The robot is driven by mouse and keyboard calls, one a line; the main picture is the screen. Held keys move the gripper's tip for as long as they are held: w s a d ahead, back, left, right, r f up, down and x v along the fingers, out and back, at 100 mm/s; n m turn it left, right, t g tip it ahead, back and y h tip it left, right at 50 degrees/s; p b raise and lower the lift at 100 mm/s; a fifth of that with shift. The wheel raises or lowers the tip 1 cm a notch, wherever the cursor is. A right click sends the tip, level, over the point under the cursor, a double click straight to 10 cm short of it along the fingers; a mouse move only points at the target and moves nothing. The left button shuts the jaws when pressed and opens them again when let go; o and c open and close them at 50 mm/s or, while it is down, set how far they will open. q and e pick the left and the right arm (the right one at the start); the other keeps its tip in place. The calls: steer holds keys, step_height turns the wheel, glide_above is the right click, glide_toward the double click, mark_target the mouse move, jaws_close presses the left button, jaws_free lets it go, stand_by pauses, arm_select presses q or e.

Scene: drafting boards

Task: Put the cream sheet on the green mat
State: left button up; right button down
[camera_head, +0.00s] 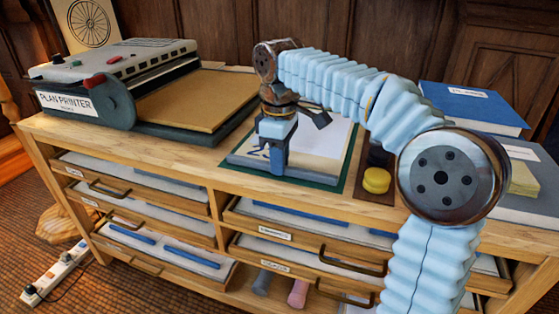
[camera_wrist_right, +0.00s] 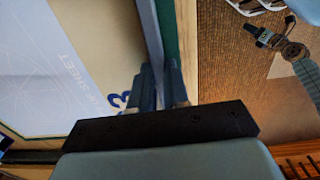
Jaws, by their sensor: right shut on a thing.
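In the right wrist view the cream sheet (camera_wrist_right: 100,62) carries pale drawn lines, the word SHEET and a blue 3. A grey edge runs along its side, beside a green strip of mat (camera_wrist_right: 167,25). My right gripper (camera_head: 275,172) points down and is shut on the sheet's front edge. My left gripper (camera_wrist_right: 256,35) appears small over the floor in the right wrist view; its jaws are too small to judge.
The plan printer (camera_head: 85,88) with a brown board (camera_head: 195,100) stands at the left. A yellow round knob (camera_head: 377,180) sits right of the mat. A blue book (camera_head: 472,105) and a yellow pad (camera_head: 523,178) lie at the right. Drawers, one with blue rolls (camera_head: 190,257), are below.

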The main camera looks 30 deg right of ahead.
steer(key=c, duration=1.1)
jaws_free()
step_height(320, 180, up, 12)
steer(key=p, duration=0.3)
steer(key=shift+p, duration=0.35)
